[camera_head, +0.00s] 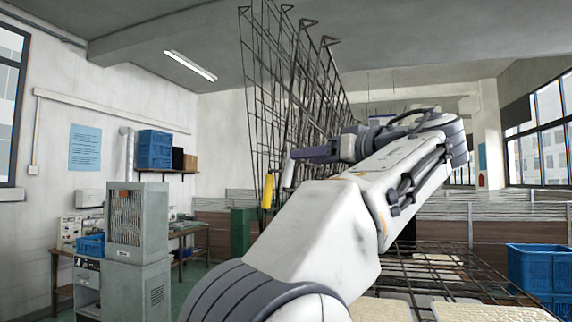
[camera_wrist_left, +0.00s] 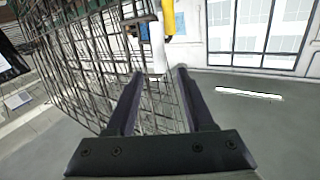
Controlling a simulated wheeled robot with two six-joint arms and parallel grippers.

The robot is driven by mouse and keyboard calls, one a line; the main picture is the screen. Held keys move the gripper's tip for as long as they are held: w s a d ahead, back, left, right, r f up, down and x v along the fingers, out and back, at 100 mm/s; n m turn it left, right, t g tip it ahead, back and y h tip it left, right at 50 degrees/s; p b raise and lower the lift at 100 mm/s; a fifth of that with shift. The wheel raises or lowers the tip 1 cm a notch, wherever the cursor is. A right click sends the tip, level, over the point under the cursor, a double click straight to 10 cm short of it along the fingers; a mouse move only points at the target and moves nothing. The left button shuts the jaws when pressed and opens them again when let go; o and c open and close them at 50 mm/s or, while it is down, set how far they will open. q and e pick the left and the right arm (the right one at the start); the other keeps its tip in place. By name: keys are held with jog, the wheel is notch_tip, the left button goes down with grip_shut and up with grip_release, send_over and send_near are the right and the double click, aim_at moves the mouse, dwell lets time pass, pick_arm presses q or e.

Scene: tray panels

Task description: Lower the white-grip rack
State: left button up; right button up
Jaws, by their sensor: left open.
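Several wire mesh racks (camera_head: 285,80) stand raised and nearly upright in the head view, close together. A white grip (camera_head: 288,174) hangs at the lower edge of one, beside a yellow grip (camera_head: 267,191) on a neighbouring rack. My left gripper (camera_head: 294,154) is at the white grip. In the left wrist view the open fingers (camera_wrist_left: 159,72) point at the white grip (camera_wrist_left: 157,48), whose near end lies around the gap between the tips. The yellow grip (camera_wrist_left: 168,15) shows just beyond it. Contact with the fingers cannot be told. My right gripper is out of view.
A flat wire rack (camera_head: 430,262) with pale panels (camera_head: 490,312) lies low at the right, partly behind my arm. Blue crates (camera_head: 538,268) stand at the far right. A grey machine cabinet (camera_head: 138,225) and a workbench (camera_head: 190,232) stand at the left.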

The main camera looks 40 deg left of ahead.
aim_at(289, 159)
pick_arm(q)
jog(key=p+x, duration=0.2)
jog(key=x, duration=0.6)
jog(key=shift+w+a+r+p, duration=0.1)
jog(key=shift+a+p, duration=0.2)
jog(key=shift+p, duration=0.05)
jog(key=shift+w+a, duration=0.2)
jog(key=shift+a, duration=0.45)
grip_shut()
dwell(0.4)
